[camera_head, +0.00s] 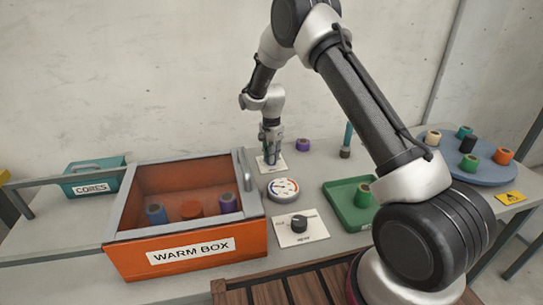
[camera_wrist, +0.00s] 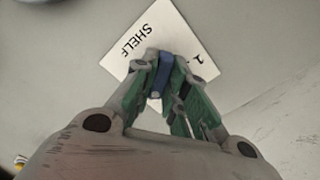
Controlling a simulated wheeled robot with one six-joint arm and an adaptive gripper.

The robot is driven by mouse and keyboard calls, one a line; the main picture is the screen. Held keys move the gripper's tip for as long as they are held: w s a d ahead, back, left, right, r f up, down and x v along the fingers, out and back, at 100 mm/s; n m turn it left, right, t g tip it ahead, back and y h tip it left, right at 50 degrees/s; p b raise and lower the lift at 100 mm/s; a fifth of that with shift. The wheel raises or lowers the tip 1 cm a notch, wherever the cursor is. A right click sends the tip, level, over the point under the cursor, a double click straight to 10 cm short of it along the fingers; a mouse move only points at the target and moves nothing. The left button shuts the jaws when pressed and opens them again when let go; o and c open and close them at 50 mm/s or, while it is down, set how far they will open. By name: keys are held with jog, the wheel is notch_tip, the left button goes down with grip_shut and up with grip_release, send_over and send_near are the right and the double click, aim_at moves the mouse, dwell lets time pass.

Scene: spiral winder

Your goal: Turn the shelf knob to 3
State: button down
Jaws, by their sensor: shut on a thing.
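The shelf knob's white plate (camera_wrist: 188,38) lies flat on the table and reads "SHELF", with part of a number showing near its corner. In the wrist view my gripper (camera_wrist: 163,85) is over the plate, its green-padded fingers closed on a blue piece, the shelf knob (camera_wrist: 163,68). The fingers hide most of the knob, and I cannot read its setting. In the head view the plate (camera_head: 264,168) is at the back of the table, and my gripper (camera_head: 271,158) points down onto it.
An orange warm box (camera_head: 190,252) with a raised handle stands left of the plate. A round dial gauge (camera_head: 283,189) and another black knob (camera_head: 299,222) on a white plate are in front. A purple spool (camera_head: 303,145) and a green tray (camera_head: 345,211) are to the right.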

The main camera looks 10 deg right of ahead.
jog(key=shift+m, duration=0.3)
jog(key=c, duration=1.4)
grip_release()
jog(key=shift+c, duration=0.2)
jog(key=shift+r, duration=0.1)
notch_tip(320, 180, up, 12)
